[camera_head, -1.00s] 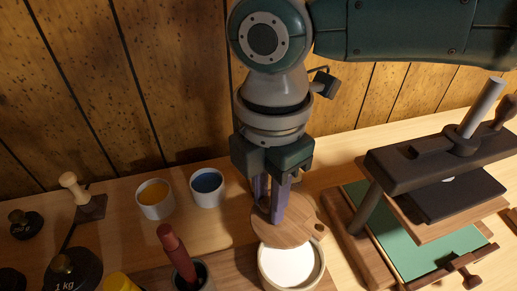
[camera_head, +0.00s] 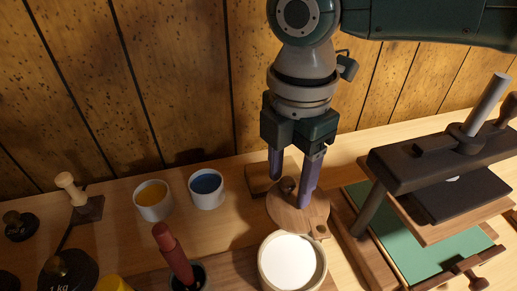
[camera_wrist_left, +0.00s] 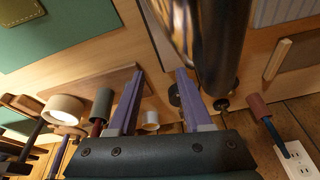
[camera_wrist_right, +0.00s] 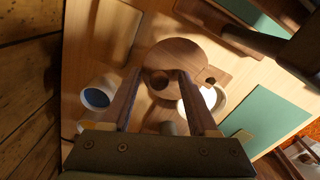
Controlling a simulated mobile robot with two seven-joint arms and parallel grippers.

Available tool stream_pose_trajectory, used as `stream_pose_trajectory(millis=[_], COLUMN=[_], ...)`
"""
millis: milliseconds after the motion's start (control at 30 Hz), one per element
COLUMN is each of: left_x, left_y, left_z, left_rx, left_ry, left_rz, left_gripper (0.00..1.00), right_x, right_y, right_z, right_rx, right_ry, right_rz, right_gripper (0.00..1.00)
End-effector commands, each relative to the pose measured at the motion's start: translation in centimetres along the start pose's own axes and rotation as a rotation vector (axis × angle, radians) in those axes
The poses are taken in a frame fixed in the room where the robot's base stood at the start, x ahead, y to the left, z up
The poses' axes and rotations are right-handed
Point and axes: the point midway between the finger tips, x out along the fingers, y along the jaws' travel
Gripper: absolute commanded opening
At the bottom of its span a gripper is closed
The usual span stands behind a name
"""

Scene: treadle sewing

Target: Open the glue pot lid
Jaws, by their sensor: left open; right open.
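The glue pot (camera_head: 263,268) is a round cream pot, uncovered, with white glue (camera_head: 290,262) showing inside. Its lid (camera_head: 308,216), a round wooden disc with a dark knob (camera_head: 288,186), is off the pot and just behind it. The lid (camera_wrist_right: 190,58) and the pot's white inside (camera_wrist_right: 208,97) also show in the right wrist view. My right gripper (camera_head: 290,193) is open, pointing down, with its fingers on either side of the knob; contact cannot be told. My left gripper (camera_wrist_left: 158,85) is open and empty in its own wrist view, outside the head view.
A red-handled tool (camera_head: 172,252) stands in a dark cup at the front. A press (camera_head: 430,165) with a green bed is on the right. A wooden block (camera_head: 258,181) lies behind the lid.

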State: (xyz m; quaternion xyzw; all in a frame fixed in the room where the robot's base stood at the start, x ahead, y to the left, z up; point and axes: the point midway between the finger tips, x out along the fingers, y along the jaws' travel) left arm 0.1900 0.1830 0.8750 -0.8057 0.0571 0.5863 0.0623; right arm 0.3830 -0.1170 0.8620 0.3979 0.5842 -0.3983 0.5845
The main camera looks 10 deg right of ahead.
Motion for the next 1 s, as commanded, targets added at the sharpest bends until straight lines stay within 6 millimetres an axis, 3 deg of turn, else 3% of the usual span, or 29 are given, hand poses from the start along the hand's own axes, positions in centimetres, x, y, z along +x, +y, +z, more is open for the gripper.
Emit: stream_pose_trajectory(millis=[167,767,1000], left_x=[-0.6,-6.9,-7.0], left_y=[0.0,-0.2,-0.2], left_z=[-0.2,-2.2,-2.3], left_rx=[0.000,0.000,0.000], left_ry=[0.000,0.000,0.000], left_rz=[0.000,0.000,0.000], left_gripper=[0.50,0.50,0.50], right_x=[-0.6,-6.9,-7.0], right_y=[0.0,0.0,0.0], right_z=[0.0,0.0,0.0], right_rx=[0.000,0.000,0.000], right_ry=[0.001,0.001,0.001], right_rz=[0.000,0.000,-0.001], right_gripper=[0.60,0.60,0.60])
